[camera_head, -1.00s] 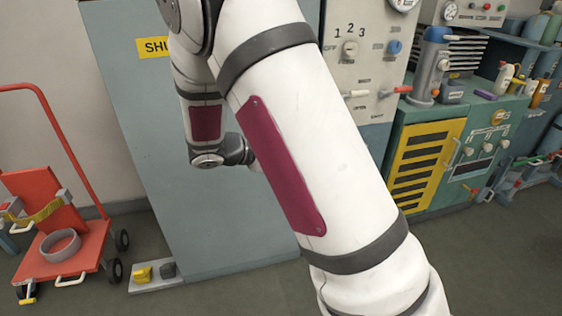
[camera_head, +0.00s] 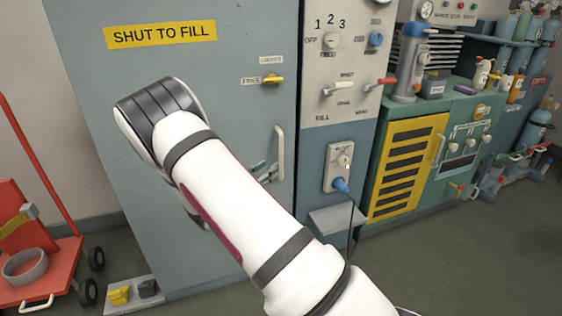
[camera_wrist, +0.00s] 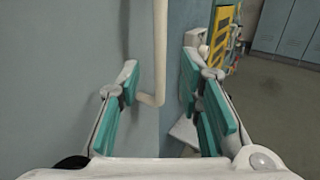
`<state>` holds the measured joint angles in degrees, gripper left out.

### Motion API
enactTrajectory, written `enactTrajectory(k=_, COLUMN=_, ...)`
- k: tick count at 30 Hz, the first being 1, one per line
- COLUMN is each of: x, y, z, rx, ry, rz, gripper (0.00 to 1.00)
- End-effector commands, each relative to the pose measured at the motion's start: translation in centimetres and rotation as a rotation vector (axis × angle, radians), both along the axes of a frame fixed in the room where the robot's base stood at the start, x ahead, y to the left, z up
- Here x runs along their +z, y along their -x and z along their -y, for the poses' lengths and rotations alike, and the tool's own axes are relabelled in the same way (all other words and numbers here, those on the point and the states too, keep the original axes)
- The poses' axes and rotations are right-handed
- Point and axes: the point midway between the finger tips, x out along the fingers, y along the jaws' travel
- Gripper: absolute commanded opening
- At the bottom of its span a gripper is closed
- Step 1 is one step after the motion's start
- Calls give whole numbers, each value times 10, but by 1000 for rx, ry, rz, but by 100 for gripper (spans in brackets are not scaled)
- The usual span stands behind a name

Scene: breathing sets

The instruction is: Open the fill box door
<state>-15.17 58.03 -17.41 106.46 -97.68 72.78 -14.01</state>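The fill box door (camera_head: 90,110) is the large grey-green panel with the yellow "SHUT TO FILL" label; it looks shut. Its white upright handle (camera_head: 281,150) is near the door's right edge. A yellow latch (camera_head: 272,78) above it lies level beside the word FREE. My gripper (camera_head: 262,172) is at the handle's lower part, mostly hidden behind my arm. In the wrist view my gripper (camera_wrist: 160,80) is open, with teal pads on either side of the handle (camera_wrist: 160,50). I see gaps on both sides; the depth of the handle between the pads is unclear.
Right of the door is a control panel (camera_head: 340,60) with knobs, levers and a blue plug (camera_head: 340,185) on a cable. A small grey ledge (camera_head: 338,219) juts out below. A red trolley (camera_head: 40,262) stands at left, near a low floor plate (camera_head: 138,300) with pedals.

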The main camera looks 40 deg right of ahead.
Motion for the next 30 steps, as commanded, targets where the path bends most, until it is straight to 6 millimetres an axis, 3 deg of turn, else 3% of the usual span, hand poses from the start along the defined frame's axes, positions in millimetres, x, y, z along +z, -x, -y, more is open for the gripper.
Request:
enactTrajectory(k=6, x=-2, y=-13, z=41, rx=-3, ry=0, rz=1, gripper=33)
enactTrajectory(k=12, x=-1, y=-21, z=67, rx=-2, ry=-2, rz=2, gripper=33)
enactTrajectory(k=26, x=0, y=-25, z=78, rx=-1, ry=-2, rz=-1, gripper=33)
enactTrajectory(k=30, x=0, y=-25, z=78, rx=-1, ry=-2, rz=-1, gripper=4)
